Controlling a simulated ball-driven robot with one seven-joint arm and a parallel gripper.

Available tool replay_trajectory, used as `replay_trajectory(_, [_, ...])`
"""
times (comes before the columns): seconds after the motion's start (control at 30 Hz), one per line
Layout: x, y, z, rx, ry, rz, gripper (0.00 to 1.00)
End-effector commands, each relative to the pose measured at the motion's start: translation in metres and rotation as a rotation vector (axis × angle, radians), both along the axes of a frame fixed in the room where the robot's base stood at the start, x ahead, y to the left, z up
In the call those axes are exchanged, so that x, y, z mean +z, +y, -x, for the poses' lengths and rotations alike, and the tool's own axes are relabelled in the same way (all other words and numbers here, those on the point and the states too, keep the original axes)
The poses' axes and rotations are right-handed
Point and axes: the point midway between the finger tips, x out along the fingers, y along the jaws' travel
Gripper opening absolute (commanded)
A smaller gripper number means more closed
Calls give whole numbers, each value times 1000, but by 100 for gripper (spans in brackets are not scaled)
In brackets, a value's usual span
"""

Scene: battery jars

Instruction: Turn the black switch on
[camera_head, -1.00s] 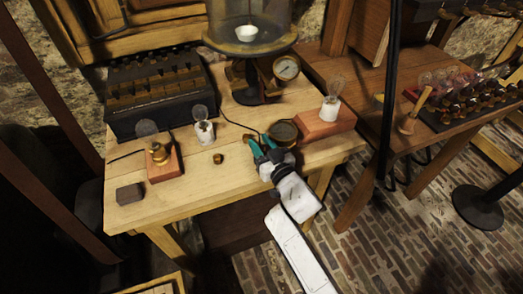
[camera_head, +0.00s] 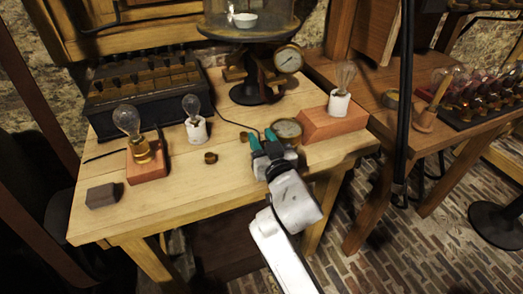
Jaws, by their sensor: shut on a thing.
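My gripper (camera_head: 262,143) has teal fingertips and reaches over the front right part of the pale wooden table (camera_head: 230,190). It is shut on a small dark thing at the table top, mostly hidden by the fingers. I cannot make out whether this is the black switch. A thin dark wire (camera_head: 235,122) runs from the black battery case towards the fingers. A thin dark upright piece (camera_head: 160,138) stands beside the brass holder on the left reddish wooden block (camera_head: 147,170); I cannot tell what it is.
A round brass gauge (camera_head: 287,130) is close right of the fingers. A bulb (camera_head: 127,120), another in a white socket (camera_head: 197,130), a dark block (camera_head: 101,196) and a small brass knob (camera_head: 211,158) stand left. A reddish block (camera_head: 333,123) with a bulb is right. The front middle is clear.

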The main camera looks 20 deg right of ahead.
Motion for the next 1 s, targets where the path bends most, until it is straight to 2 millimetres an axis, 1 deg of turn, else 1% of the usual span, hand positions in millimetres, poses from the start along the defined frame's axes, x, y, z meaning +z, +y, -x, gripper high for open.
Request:
replay_trajectory(0.03, [-5,1,1,-9,-7,0,5])
replay_trajectory(0.13, [-5,1,1,-33,-5,0,5])
replay_trajectory(0.6, [-5,-2,4,-180,-4,-4,5])
replay_trajectory(1.0, [-2,-4,5,-204,-2,-5,5])
